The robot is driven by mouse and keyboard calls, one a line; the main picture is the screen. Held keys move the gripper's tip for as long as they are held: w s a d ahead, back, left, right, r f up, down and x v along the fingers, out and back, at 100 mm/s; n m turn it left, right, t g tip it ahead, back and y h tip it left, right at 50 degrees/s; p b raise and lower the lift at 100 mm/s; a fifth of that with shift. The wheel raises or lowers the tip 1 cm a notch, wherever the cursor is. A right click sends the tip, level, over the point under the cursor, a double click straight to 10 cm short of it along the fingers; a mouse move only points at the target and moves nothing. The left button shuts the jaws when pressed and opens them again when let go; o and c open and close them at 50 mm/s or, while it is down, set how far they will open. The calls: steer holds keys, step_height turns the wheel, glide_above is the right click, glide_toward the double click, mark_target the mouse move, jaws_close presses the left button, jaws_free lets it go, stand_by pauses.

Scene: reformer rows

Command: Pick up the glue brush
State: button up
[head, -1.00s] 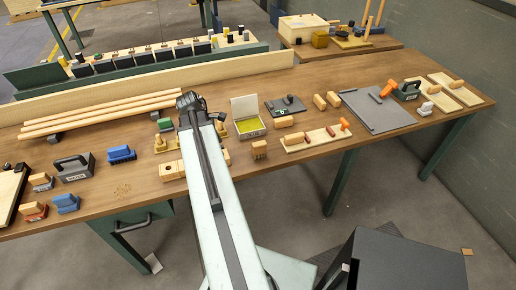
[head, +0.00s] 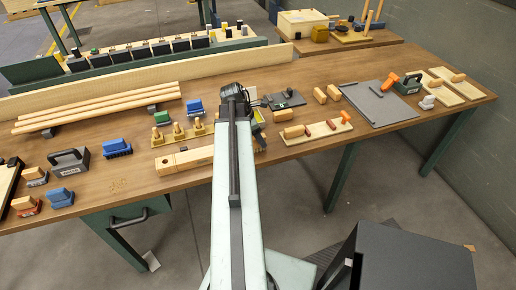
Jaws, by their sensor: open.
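My gripper (head: 238,97) is at the far end of my raised arm, over the middle of the table; its jaws are small and dark in this view. A small wooden piece with a brush-like lower edge (head: 260,141) stands just right of my arm, partly hidden by it. It may be the glue brush, but it is too small to be sure. No object shows between the jaws.
The wooden table (head: 120,187) holds a board with wooden-handled tools (head: 315,132), a grey plate (head: 380,104), a dark plate with a knob (head: 285,99), wooden pegs on a base (head: 180,133), a long wooden block (head: 185,160) and blue-topped brushes (head: 117,148). Long rods (head: 95,108) lie at left.

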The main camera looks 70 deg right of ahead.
steer(key=b+x, duration=0.2)
steer(key=x, duration=0.1)
steer(key=shift+w+f, duration=0.1)
steer(key=shift+f, duration=0.1)
steer(key=shift+r, duration=0.2)
steer(key=shift+p, duration=0.3)
jaws_close()
step_height(320, 180, up, 10)
steer(key=p, duration=1)
steer(key=shift+r, duration=0.15)
